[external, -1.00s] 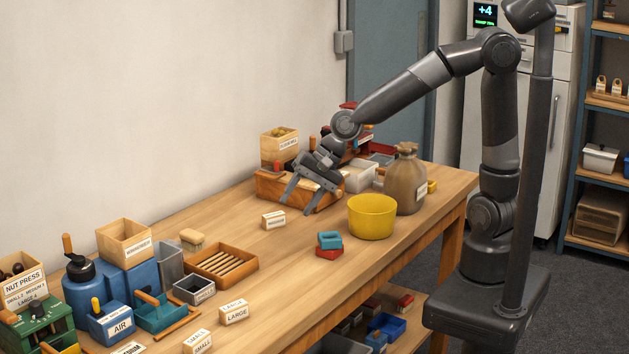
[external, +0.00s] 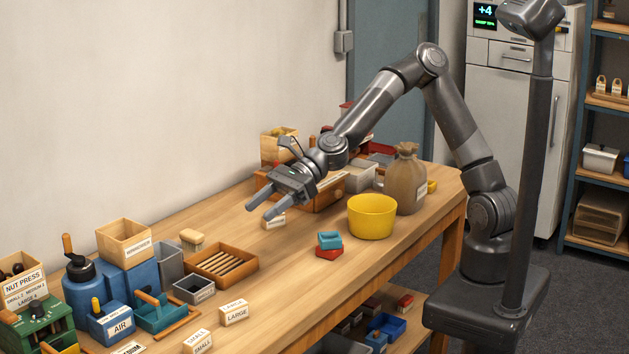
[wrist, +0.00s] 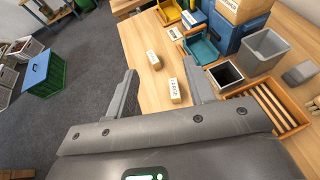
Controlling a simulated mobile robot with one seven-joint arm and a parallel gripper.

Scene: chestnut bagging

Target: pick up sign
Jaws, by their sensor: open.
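My gripper (external: 259,210) is open and empty, held above the middle of the table with its fingers pointing left and down. A LARGE sign (external: 234,313) and a SMALL sign (external: 197,342) stand at the front left. In the wrist view the LARGE sign (wrist: 175,89) shows between the open fingers (wrist: 160,72), apart from them, with the SMALL sign (wrist: 153,60) beyond it. A MEDIUM sign (external: 130,348) is cut off at the bottom edge.
A yellow bowl (external: 371,219), stacked teal and red blocks (external: 329,245) and a sack (external: 405,182) stand right of the gripper. A slatted tray (external: 222,278), grey bin (external: 193,291) and blue AIR box (external: 117,326) stand left. The table's middle front is clear.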

